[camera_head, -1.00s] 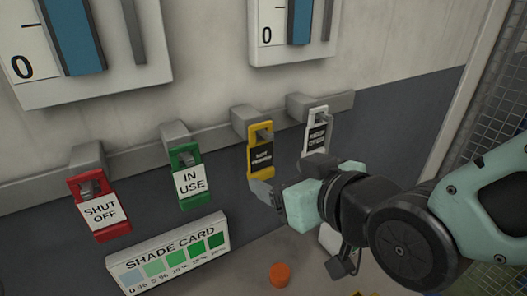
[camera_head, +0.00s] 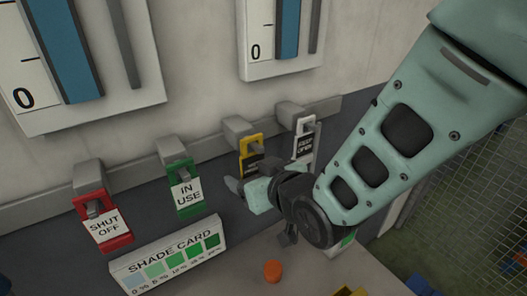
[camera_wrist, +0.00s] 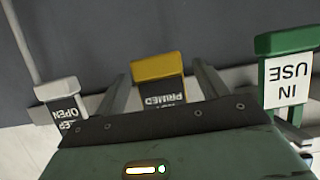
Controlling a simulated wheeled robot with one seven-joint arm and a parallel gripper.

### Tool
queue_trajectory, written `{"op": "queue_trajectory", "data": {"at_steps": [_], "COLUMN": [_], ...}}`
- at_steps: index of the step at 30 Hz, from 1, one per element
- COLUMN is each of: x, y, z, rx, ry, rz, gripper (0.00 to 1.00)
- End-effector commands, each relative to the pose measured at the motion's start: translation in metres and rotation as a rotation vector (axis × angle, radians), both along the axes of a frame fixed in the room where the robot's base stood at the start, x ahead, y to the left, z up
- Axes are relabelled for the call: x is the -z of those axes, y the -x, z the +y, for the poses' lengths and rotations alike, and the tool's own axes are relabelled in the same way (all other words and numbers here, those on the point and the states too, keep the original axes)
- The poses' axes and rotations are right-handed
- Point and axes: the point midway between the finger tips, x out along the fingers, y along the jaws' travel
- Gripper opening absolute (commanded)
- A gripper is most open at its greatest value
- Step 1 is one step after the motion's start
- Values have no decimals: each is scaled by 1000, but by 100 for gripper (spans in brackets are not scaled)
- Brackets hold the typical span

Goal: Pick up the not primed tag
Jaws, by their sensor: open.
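The yellow tag with a black label (camera_head: 250,146) hangs from a grey hook on the wall rail, its lower part hidden behind my gripper (camera_head: 240,186). In the wrist view the tag (camera_wrist: 158,68) appears upside down, its label partly reading "PRIMED". My gripper's two fingers stand apart, one on each side of the tag in that view. I see no contact between fingers and tag. The gripper is open and empty.
A white tag (camera_head: 303,142) hangs close on the right, a green "IN USE" tag (camera_head: 186,190) and red "SHUT OFF" tag (camera_head: 104,220) on the left. A shade card (camera_head: 170,258) and an orange knob-like object (camera_head: 273,271) are below. Mesh fencing (camera_head: 475,175) is at right.

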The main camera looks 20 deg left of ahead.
Motion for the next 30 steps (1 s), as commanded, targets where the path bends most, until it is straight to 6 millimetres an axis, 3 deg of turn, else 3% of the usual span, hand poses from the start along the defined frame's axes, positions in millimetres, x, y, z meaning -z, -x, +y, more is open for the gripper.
{"op": "queue_trajectory", "data": {"at_steps": [8,13,14,30], "x": [1,1,1,-7], "y": [-2,-1,-1,-2], "z": [2,2,2,2], "rx": [-1,-1,-1,0], "ry": [-1,-1,-1,-3], "rz": [0,0,0,-3], "gripper": [73,28,25,25]}}
